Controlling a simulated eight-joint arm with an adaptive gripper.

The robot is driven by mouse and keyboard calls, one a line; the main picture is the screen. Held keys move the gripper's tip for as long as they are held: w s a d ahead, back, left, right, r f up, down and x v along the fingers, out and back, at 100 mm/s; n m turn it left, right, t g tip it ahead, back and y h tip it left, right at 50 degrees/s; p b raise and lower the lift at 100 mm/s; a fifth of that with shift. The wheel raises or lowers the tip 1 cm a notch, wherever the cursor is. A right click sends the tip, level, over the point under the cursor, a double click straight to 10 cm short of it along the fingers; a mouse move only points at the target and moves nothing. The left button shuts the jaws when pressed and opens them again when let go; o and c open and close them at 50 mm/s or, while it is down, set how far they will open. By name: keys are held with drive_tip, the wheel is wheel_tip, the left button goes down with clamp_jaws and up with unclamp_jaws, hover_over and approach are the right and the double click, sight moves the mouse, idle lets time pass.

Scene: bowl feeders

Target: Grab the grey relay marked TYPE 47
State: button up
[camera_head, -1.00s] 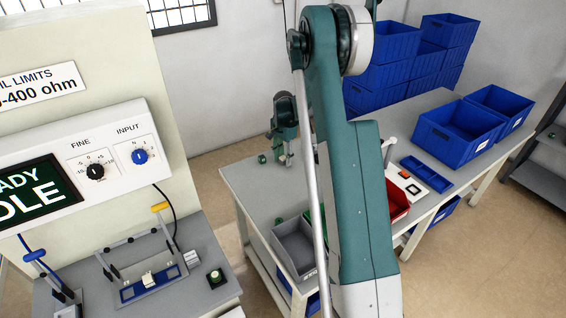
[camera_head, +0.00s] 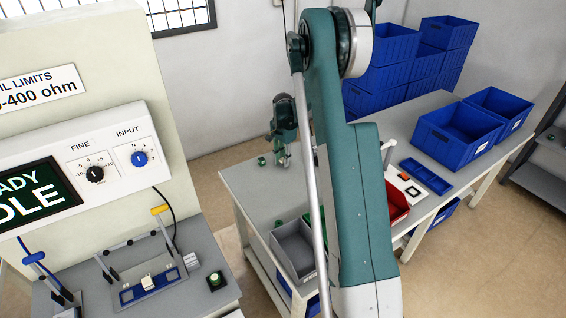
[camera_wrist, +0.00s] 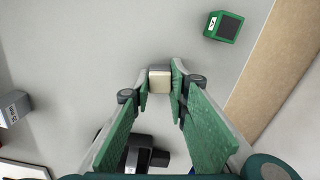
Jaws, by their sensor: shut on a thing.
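A small block with a pale beige face and a grey side, seemingly the grey relay (camera_wrist: 160,79), sits between my fingertips in the wrist view. No TYPE 47 marking can be read on it. My gripper (camera_wrist: 159,85) has green-padded fingers and is shut on this block, over the light grey table top. In the head view my gripper (camera_head: 283,160) is low over the far left part of the table; the block is too small to tell there. A green relay (camera_wrist: 224,27) with a white label lies apart, at upper right in the wrist view.
A grey bin (camera_head: 293,246) stands at the table's near edge, and a red bin (camera_head: 397,203) is partly behind my arm. A shallow blue tray (camera_head: 426,176) and large blue bins (camera_head: 458,135) lie to the right. The table edge (camera_wrist: 256,75) is close on the right in the wrist view.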

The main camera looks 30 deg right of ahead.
drive_tip(key=shift+r+p, duration=1)
drive_tip(key=shift+r, duration=4)
